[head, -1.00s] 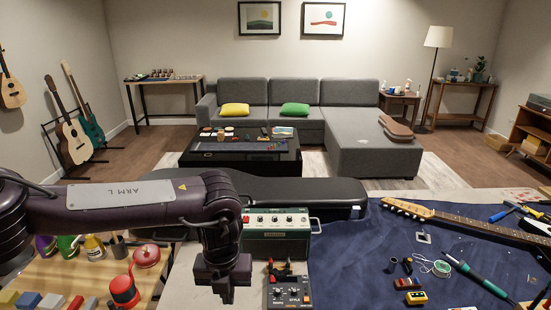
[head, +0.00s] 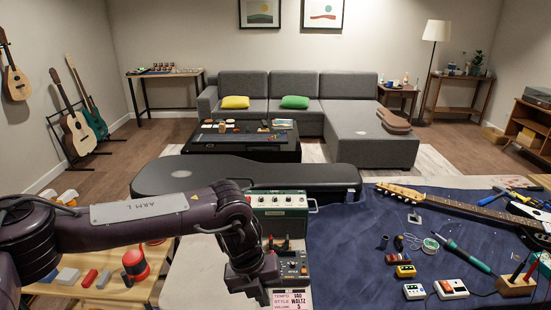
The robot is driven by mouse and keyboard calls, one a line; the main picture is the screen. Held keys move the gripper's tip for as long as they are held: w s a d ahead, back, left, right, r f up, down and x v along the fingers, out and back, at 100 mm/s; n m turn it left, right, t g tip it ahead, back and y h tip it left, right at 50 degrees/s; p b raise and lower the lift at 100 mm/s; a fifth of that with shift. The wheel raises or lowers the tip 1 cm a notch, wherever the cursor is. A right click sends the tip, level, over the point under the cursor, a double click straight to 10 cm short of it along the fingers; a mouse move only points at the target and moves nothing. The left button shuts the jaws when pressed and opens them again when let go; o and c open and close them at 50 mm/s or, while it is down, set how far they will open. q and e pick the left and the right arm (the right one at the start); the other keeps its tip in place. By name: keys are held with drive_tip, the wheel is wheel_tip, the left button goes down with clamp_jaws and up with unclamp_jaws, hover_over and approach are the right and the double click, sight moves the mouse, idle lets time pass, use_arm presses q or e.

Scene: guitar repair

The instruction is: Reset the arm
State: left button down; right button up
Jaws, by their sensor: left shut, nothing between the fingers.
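My left arm comes in from the left in the head view, with its gripper (head: 262,296) pointing down. The gripper is shut and empty, in front of the dark pedal with knobs (head: 294,268), and covers part of it. My right gripper does not show.
A blue cloth (head: 350,240) covers the right of the bench, with an electric guitar neck (head: 470,208), a soldering iron (head: 462,257) and small pedals (head: 451,289). A black guitar case (head: 250,176) lies behind. A red pot (head: 135,262) stands at the left.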

use_arm(q)
drive_tip(key=w+d+f+n+t+h, duration=0.1)
drive_tip(key=w+d+f+n+h, duration=0.1)
drive_tip(key=d+f+n+h, duration=0.4)
drive_tip(key=w+d+f+n+t+h, duration=0.1)
drive_tip(key=w+d+f+n+h, duration=0.15)
drive_tip(key=d, duration=0.55)
drive_tip(key=s+a+f+n+t+y, duration=0.1)
drive_tip(key=a+f+n+t, duration=0.1)
drive_tip(key=a+f+n, duration=0.55)
drive_tip(key=s+a+f+n+t+y, duration=0.25)
drive_tip(key=f+n, duration=0.25)
drive_tip(key=f, duration=0.6)
drive_tip(key=s+a+f+n+g+y, duration=0.1)
drive_tip(key=s+a+f+n+y, duration=0.3)
drive_tip(key=s+a+f, duration=0.65)
drive_tip(key=s+a+f+n+g+y, duration=0.2)
drive_tip(key=s+a+f+n, duration=0.4)
drive_tip(key=s+f, duration=0.7)
drive_tip(key=s+a+f+n+g, duration=0.1)
drive_tip(key=s+a, duration=0.3)
drive_tip(key=s, duration=0.5)
drive_tip(key=s+a+n+g+y, duration=0.1)
drive_tip(key=s+a, duration=0.2)
drive_tip(key=s, duration=0.6)
drive_tip(key=shift+s+a+f+y, duration=0.25)
drive_tip(key=shift+a+f+y, duration=0.05)
drive_tip(key=shift+a+f, duration=0.1)
